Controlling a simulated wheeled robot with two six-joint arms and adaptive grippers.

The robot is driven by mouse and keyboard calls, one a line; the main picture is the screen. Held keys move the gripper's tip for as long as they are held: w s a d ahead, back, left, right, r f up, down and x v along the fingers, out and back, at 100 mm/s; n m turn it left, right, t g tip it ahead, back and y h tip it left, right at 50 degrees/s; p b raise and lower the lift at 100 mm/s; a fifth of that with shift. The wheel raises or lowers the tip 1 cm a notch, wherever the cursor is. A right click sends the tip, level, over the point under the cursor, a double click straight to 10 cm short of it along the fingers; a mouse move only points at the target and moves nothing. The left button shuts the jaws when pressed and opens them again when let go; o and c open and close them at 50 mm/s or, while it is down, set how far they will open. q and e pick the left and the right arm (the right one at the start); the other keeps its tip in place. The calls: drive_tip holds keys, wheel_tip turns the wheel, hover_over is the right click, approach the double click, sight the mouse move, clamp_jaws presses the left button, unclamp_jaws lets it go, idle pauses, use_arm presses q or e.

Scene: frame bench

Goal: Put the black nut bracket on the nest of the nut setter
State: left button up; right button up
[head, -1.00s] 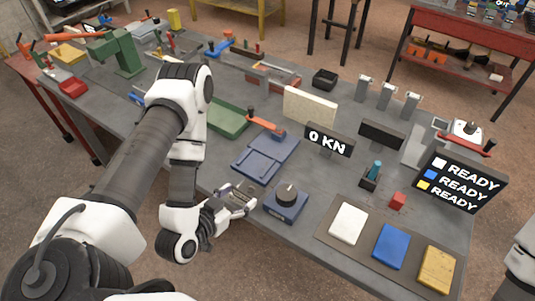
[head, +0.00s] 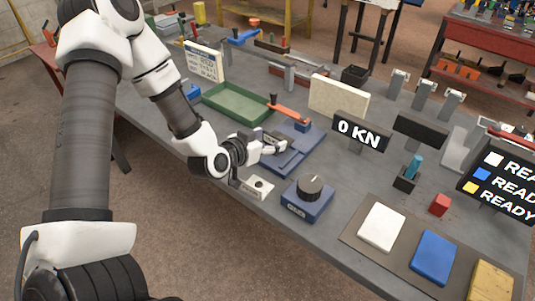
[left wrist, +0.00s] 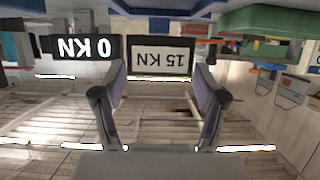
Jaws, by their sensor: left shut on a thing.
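My left gripper (head: 276,144) is over the blue base of the nut setter (head: 307,146), at its near left part. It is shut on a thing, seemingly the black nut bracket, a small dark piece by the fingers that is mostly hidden. In the left wrist view, the two fingers (left wrist: 159,92) stand apart, and the held piece is not clear there. The nut setter has an orange-handled lever (head: 290,112). Its nest is not clearly visible behind the gripper. My right gripper is out of view.
A blue dial box (head: 304,208) and a small pale block (head: 257,188) stand in front. Behind are a green tray (head: 240,108), a cream board (head: 338,97) and a 0 KN display (head: 360,133). White, blue and yellow pads lie right. The left wrist view shows a 15 KN panel (left wrist: 161,60).

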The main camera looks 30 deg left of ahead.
use_arm(q)
drive_tip(key=f, duration=0.3)
drive_tip(key=shift+s+f, duration=0.1)
drive_tip(key=shift+s, duration=0.15)
drive_tip(key=shift+w+f, duration=0.1)
drive_tip(key=shift+f, duration=0.15)
drive_tip(key=o, duration=1.3)
